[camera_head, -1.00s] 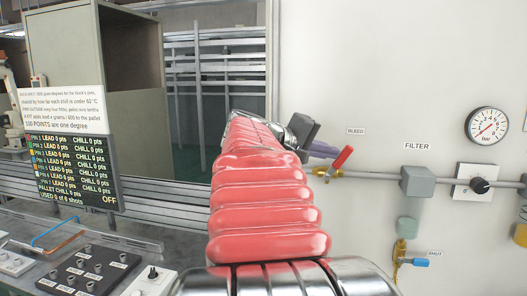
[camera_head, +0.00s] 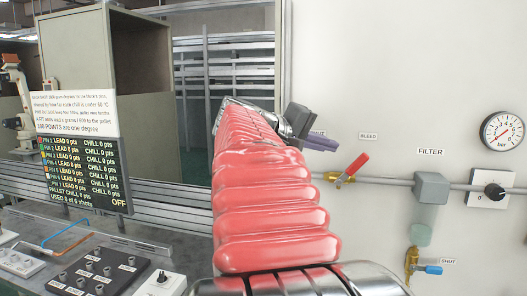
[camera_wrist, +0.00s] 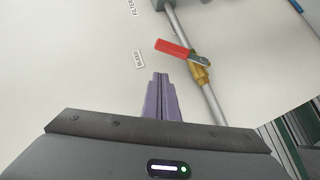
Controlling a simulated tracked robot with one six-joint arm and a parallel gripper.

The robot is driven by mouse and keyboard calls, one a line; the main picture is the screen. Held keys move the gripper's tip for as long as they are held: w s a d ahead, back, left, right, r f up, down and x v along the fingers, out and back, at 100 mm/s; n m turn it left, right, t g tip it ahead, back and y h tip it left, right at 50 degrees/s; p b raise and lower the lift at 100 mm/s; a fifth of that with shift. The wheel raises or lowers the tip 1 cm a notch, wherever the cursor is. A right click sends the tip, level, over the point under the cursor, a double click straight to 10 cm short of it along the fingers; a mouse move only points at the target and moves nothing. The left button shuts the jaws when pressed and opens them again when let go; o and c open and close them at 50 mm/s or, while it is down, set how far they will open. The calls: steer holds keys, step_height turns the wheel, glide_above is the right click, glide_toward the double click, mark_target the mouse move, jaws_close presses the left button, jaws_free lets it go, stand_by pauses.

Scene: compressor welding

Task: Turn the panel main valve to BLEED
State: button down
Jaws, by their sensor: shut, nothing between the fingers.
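The main valve has a brass body (camera_head: 336,178) on a grey wall pipe and a red lever (camera_head: 354,166). In the head view the lever tilts up and right, below the BLEED label (camera_head: 368,135). A second label left of it, seemingly SHUT (camera_head: 318,132), is partly covered by my gripper. My gripper (camera_head: 337,147) has purple fingers, shut and empty, up and left of the lever and apparently apart from it. In the wrist view the fingertips (camera_wrist: 160,76) point between the BLEED label (camera_wrist: 139,59) and the brass body (camera_wrist: 200,74); the red lever (camera_wrist: 175,47) lies beyond them.
Along the pipe to the right are a grey filter block (camera_head: 432,187), a black knob (camera_head: 494,191) and a gauge (camera_head: 502,131). A blue-handled valve (camera_head: 432,269) sits below. A score board (camera_head: 85,170) and bench fixtures are at left. My red-sleeved arm crosses the middle.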

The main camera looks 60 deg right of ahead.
steer(key=r+v, duration=0.1)
steer(key=v, duration=0.7)
steer(key=shift+s, duration=0.35)
steer(key=w+a+f+n+t+y, duration=0.25)
steer(key=w+a+f+t, duration=0.2)
steer(key=a+f, duration=0.45)
steer(key=w+a+f+n+t+y, duration=0.2)
steer(key=w+a+f+n+t, duration=0.15)
steer(key=w+a+f, duration=0.45)
steer(key=s+a+f+n+t+y, duration=0.1)
steer(key=a+f+y, duration=0.2)
steer(key=a+f, duration=0.3)
steer(key=s+a+f+t+y, duration=0.1)
steer(key=a+f, duration=0.5)
steer(key=a, duration=0.6)
steer(key=s+a+f+n+t+y, duration=0.1)
steer(key=a+f+y, duration=0.3)
steer(key=a, duration=0.5)
step_height(320, 180, down, 3)
steer(key=shift+a+r+n+t+y, duration=0.15)
steer(key=shift+a+n+t+y, duration=0.15)
steer(key=shift+t+y, duration=0.1)
steer(key=shift+s, duration=0.2)
